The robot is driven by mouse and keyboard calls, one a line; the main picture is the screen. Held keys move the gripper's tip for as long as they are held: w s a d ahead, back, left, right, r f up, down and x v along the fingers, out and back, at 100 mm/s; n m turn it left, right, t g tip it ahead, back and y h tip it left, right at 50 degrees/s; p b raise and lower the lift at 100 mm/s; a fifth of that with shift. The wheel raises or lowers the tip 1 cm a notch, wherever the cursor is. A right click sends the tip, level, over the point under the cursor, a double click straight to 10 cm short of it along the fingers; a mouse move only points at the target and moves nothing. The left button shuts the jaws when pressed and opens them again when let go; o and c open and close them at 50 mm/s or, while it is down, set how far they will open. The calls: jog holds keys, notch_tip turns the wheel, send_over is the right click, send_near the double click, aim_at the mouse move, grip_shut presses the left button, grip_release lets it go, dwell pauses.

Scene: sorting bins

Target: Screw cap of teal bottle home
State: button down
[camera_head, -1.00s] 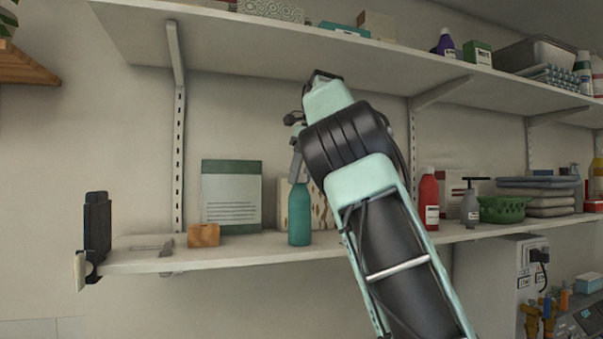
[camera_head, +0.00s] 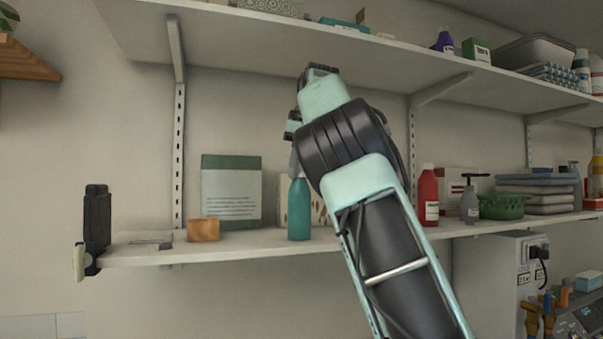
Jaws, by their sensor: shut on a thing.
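The teal bottle (camera_head: 299,211) stands upright on the lower shelf, left of my forearm. My gripper (camera_head: 295,164) points down over the bottle's top and is shut on its cap. The cap itself is hidden by the fingers, so I cannot tell how far down it sits on the neck. My wrist and arm come in from the lower right and cover part of the shelf.
On the lower shelf (camera_head: 270,246), a wooden block (camera_head: 204,230) and a green-topped box (camera_head: 231,190) stand left of the bottle. A patterned box (camera_head: 317,205) is close behind it. A red bottle (camera_head: 428,195) stands right of my arm. The upper shelf (camera_head: 260,35) hangs above.

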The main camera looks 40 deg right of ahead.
jog(key=shift+f+m, duration=0.15)
jog(key=shift+m, duration=0.35)
jog(key=shift+w+a+f+m+h+b, duration=0.1)
jog(key=shift+m+h+b, duration=0.1)
jog(key=shift+m, duration=0.35)
jog(key=shift+a+m+h+b, duration=0.1)
jog(key=shift+m+h+b, duration=0.1)
jog(key=shift+m, duration=0.35)
jog(key=shift+m+h, duration=0.4)
jog(key=shift+m, duration=0.8)
jog(key=m+g+h, duration=0.1)
jog(key=m, duration=0.3)
jog(key=shift+m, duration=0.3)
